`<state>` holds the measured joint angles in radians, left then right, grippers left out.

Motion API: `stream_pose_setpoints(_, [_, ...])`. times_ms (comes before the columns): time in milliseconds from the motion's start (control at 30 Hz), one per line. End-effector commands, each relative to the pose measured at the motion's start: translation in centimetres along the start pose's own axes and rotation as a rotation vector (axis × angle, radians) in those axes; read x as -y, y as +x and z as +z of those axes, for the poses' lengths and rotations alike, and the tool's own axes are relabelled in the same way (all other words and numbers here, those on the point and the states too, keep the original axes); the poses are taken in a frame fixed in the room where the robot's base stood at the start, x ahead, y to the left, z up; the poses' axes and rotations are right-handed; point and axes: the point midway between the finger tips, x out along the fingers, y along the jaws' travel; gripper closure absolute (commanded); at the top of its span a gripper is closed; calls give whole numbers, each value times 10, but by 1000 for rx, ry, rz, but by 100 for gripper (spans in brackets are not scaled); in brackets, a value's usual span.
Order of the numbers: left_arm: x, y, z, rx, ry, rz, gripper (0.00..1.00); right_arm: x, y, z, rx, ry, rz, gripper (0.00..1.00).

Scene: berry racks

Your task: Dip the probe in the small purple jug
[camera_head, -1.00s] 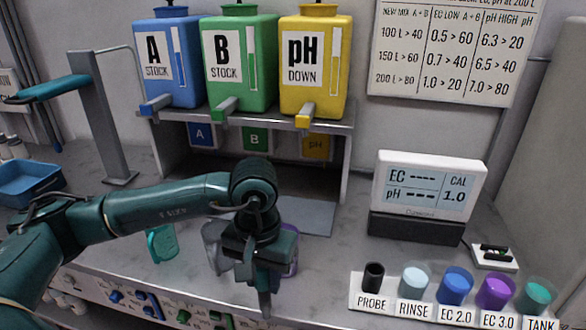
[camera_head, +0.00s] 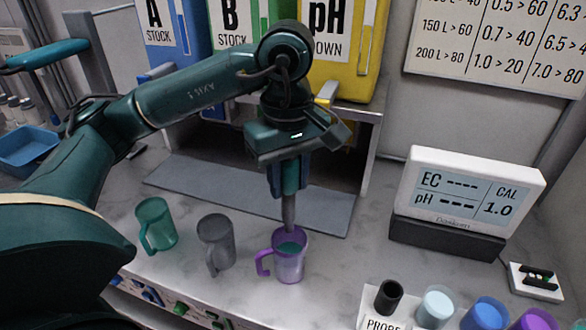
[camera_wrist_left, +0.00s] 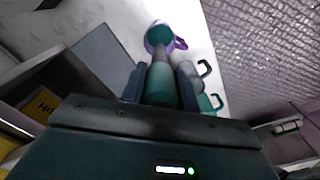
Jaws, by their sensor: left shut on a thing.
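The small purple jug (camera_head: 291,266) stands upright on the counter with its handle to the left and teal liquid inside. My left gripper (camera_head: 288,184) is above it, pointing down and shut on the probe (camera_head: 288,213). The probe hangs about upright, and its grey tip overlaps the jug's mouth. I cannot tell whether the tip touches the liquid. In the left wrist view the probe (camera_wrist_left: 160,86) sits between the fingers and points toward the purple jug (camera_wrist_left: 177,43). My right gripper is not in view.
A grey jug (camera_head: 216,243) and a teal jug (camera_head: 156,224) stand to the left of the purple one. The stock shelf (camera_head: 368,150) is behind. The meter (camera_head: 468,190) and a row of cups with the black probe holder (camera_head: 388,297) are at the right.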

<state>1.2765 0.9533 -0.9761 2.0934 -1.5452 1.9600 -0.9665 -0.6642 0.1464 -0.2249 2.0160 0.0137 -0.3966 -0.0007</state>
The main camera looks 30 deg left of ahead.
Motion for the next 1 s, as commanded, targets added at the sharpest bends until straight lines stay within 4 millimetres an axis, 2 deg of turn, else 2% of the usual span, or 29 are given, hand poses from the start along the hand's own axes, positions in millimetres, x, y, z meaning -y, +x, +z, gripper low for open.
stream_pose_setpoints(67, [0, 11, 0, 1, 1, -1, 93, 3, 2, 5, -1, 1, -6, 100])
stream_pose_setpoints(300, [0, 32, 0, 0, 2, -1, 93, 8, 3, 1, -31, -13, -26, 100])
stream_pose_setpoints(600, [0, 62, 0, 0, 2, 0, 93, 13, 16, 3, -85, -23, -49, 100])
stream_pose_setpoints(1000, [0, 88, 0, 1, 2, 1, 93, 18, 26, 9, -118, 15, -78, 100])
